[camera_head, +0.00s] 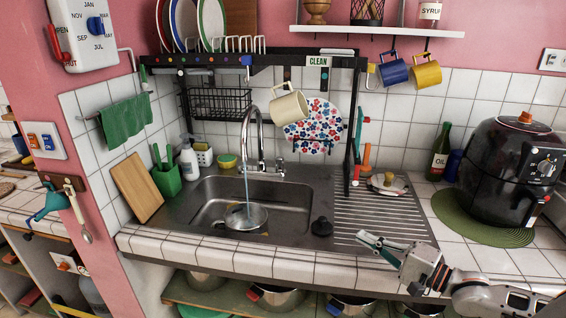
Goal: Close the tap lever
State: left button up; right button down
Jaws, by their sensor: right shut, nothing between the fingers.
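A chrome tap (259,132) with a tall curved neck stands behind the metal sink (205,205). A thin stream of water (246,181) falls from its spout into a metal pot (238,222) in the basin. The small lever (280,165) seems to be at the right of the tap's base; its exact position is too small to tell. My right gripper (366,239) is shut and empty above the front of the ribbed drainboard, right of and nearer than the tap, and apart from it. My left gripper is not in view.
A cream mug (290,107) hangs close right of the tap neck, under the dish rack (285,58). A rack post (355,130) stands between the tap and the right side.

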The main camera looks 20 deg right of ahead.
aim_at(279, 160)
jog(key=i, duration=1)
